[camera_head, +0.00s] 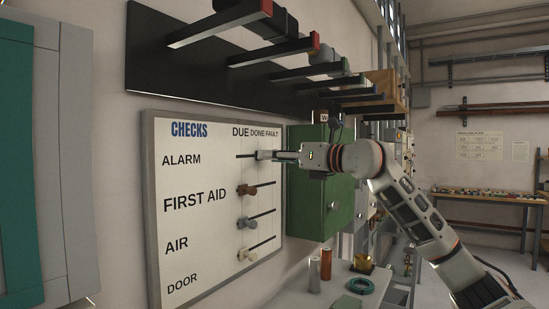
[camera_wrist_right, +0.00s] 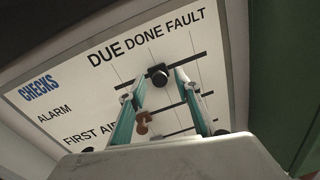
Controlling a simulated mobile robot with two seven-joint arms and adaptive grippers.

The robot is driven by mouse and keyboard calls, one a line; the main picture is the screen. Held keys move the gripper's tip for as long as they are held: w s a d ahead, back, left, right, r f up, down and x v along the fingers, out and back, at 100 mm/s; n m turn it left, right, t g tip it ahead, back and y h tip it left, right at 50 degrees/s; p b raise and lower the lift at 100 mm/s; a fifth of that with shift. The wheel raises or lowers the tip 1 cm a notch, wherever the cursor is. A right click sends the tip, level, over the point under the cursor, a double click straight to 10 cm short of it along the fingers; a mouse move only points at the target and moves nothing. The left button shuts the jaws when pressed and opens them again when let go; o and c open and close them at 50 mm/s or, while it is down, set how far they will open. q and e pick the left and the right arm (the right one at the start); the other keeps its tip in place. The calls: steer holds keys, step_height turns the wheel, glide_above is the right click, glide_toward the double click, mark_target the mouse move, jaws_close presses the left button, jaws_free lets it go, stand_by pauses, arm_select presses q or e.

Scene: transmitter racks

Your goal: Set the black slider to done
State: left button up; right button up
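The white CHECKS board (camera_head: 190,225) hangs on the wall at left. Its columns read DUE, DONE and FAULT. The black slider (camera_wrist_right: 158,75) sits on the ALARM rail, near the rail's middle and roughly below DONE in the right wrist view; its exact stop is hard to tell. My right gripper (camera_head: 262,155) is at the ALARM row and hides the slider in the head view. In the wrist view its fingertips (camera_wrist_right: 158,86) stand apart on either side of the knob, with gaps visible. My left gripper is not in view.
Below are a brown slider (camera_head: 247,190), a grey slider (camera_head: 248,223) and a white slider (camera_head: 246,255) on their own rails. A green cabinet (camera_head: 318,195) stands close to the board's right. A black rack with protruding bars (camera_head: 170,75) hangs above.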

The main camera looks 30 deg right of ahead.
steer(key=v, duration=1.2)
stand_by(0.5)
stand_by(0.4)
